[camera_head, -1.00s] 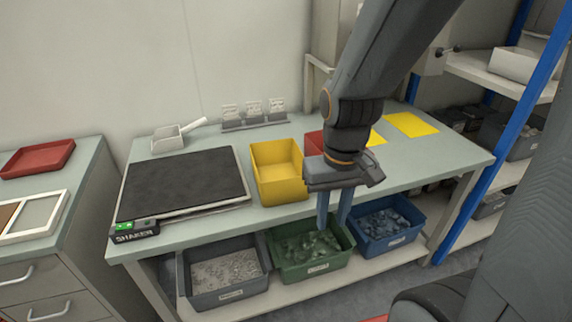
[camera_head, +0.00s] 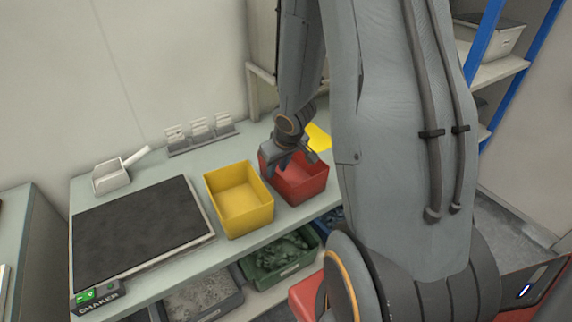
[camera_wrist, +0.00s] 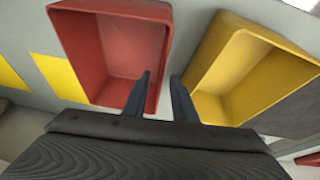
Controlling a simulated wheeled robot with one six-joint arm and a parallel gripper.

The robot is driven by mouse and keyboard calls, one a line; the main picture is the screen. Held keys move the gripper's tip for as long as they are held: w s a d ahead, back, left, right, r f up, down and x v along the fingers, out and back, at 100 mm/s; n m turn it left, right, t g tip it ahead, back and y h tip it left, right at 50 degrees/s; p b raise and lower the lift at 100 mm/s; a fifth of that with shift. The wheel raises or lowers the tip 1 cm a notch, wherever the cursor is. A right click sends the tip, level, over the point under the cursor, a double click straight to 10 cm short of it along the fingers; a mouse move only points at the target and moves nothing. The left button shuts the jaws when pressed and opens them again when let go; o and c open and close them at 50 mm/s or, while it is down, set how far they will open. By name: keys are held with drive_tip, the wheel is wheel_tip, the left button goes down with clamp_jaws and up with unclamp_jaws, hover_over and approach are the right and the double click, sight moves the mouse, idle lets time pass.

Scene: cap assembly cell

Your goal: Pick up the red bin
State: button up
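The red bin (camera_head: 303,185) is an empty open box standing on the bench, just right of the yellow bin (camera_head: 240,202). In the wrist view the red bin (camera_wrist: 118,45) is at upper left and the yellow bin (camera_wrist: 250,75) at right. My gripper (camera_head: 291,163) is at the red bin's rim. In the wrist view my gripper (camera_wrist: 160,76) has its fingers apart, with the red bin's side wall showing between them. One finger overlaps the bin's inside, the other the gap toward the yellow bin. Contact cannot be told.
A dark shaker plate (camera_head: 140,230) lies on the bench at left, with a white scoop (camera_head: 112,177) behind it. Yellow mats (camera_head: 318,137) lie beyond the red bin. Grey and green bins (camera_head: 280,258) stand on the lower shelf. A blue-framed rack (camera_head: 487,40) stands at right.

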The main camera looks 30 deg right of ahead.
sight(269, 183)
drive_tip(key=shift+w+f, duration=0.4)
drive_tip(key=shift+w, duration=0.15)
drive_tip(key=b+x, duration=0.1)
drive_tip(key=x, duration=0.2)
drive_tip(key=b+x, duration=0.1)
drive_tip(key=x, duration=0.3)
drive_tip(key=shift+w+a+f, duration=0.1)
drive_tip(key=shift+a+f, duration=0.1)
clamp_jaws()
